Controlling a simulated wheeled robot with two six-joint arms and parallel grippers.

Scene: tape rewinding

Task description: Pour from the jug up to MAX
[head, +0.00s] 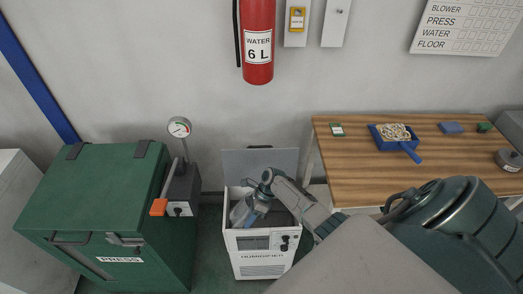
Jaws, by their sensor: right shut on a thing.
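The humidifier (266,268) is a white box on the floor at the lower middle, with its grey lid (262,162) standing open behind it. My right arm reaches in from the lower right. My right gripper (258,190) is over the humidifier's open top, shut on a bluish, see-through thing that looks like the jug (241,212). The jug seems tilted over the left part of the opening, and the gripper partly covers it. I cannot see a MAX mark, the water level or any stream of water. My left gripper is out of view.
A green press (95,200) with a gauge (179,127) and an orange-ended lever (159,207) stands left of the humidifier. A wooden table (350,170) at right holds a blue dustpan (378,139) and small items. A red extinguisher (257,75) hangs above.

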